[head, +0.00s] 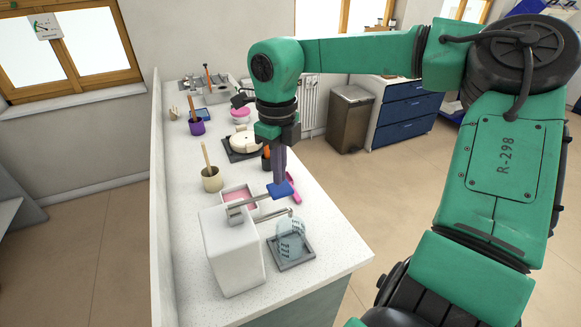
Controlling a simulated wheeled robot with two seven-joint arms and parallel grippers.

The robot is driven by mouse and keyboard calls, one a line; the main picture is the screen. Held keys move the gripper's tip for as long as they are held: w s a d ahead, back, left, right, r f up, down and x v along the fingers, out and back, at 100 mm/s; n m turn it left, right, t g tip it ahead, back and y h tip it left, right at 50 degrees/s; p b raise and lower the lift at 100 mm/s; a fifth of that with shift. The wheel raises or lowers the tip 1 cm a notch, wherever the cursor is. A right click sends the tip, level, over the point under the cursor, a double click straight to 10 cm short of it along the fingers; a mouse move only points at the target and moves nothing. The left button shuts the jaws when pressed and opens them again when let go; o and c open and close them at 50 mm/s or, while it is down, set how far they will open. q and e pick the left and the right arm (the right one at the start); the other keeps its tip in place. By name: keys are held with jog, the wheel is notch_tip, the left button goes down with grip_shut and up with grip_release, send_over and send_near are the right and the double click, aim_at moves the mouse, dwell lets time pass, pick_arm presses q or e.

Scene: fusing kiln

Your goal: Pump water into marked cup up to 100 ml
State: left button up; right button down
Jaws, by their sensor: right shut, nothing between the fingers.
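A white pump dispenser (232,257) stands near the front of the counter. Its grey lever ends in a blue pad (281,190), and a grey spout reaches right below the lever. A clear, bluish marked cup (291,240) stands upright on a grey square tray (291,265), under the spout's end. Dark marks show on its side; I cannot read a water level. My right gripper (280,177) points down, shut and empty, with its fingertips at the blue pad. I cannot tell whether they touch it. My left gripper is out of view.
Behind the dispenser are a pink-filled tray (238,196), a beige pot with a stick (212,179) and a purple pot (197,128). A pink tool (294,194) lies beside the lever. The counter's front right corner is clear.

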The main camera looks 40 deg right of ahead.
aim_at(280, 187)
jog(key=shift+f+b, duration=1.65)
jog(key=shift+f, duration=0.35)
notch_tip(280, 187, up, 9)
jog(key=p, duration=0.6)
jog(key=shift+p, duration=0.4)
jog(key=shift+f, duration=0.1)
